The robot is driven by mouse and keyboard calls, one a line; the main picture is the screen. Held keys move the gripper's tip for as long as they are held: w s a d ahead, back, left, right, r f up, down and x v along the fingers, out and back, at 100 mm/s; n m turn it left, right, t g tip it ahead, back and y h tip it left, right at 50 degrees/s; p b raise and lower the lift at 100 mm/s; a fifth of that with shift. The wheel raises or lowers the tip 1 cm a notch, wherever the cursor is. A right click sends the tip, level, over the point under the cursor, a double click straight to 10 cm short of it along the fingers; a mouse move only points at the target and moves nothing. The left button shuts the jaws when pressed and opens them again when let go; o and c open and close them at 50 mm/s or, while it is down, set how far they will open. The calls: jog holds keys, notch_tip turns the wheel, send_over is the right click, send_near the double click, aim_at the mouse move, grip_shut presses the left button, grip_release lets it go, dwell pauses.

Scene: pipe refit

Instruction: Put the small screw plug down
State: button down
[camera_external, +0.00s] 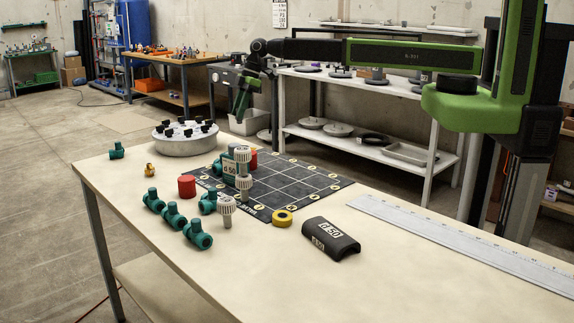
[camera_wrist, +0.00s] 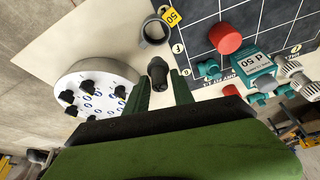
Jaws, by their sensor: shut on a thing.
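My gripper (camera_external: 241,104) hangs above the far side of the workbench, near the round holder, with its green fingers pointing down. In the wrist view my gripper (camera_wrist: 160,88) is shut on a small black plug (camera_wrist: 157,72), which sits between the fingertips. I take this to be the small screw plug; it cannot be made out in the external view. The round white holder (camera_external: 184,147) carries several similar black plugs; it also shows left of the fingers in the wrist view (camera_wrist: 73,72).
More green fittings (camera_external: 174,215) stand at the front. A red cap (camera_wrist: 225,37) and a grey ring with a yellow tag (camera_wrist: 153,33) lie near the plug. Bare bench shows between ring and holder.

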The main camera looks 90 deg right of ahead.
jog(key=shift+w+a+f+b, duration=1.05)
jog(key=shift+a+f+b, duration=0.25)
jog(key=shift+f+b, duration=0.7)
jog(key=shift+w+a+f+b, duration=1.05)
jog(key=shift+a+f+b, duration=0.2)
jog(key=shift+f+b, duration=0.75)
jog(key=shift+w+a+f+b, duration=1.05)
jog(key=shift+a+f+b, duration=0.25)
jog(key=shift+f+b, duration=0.7)
jog(key=c, duration=1.1)
grip_release()
jog(key=shift+r, duration=0.15)
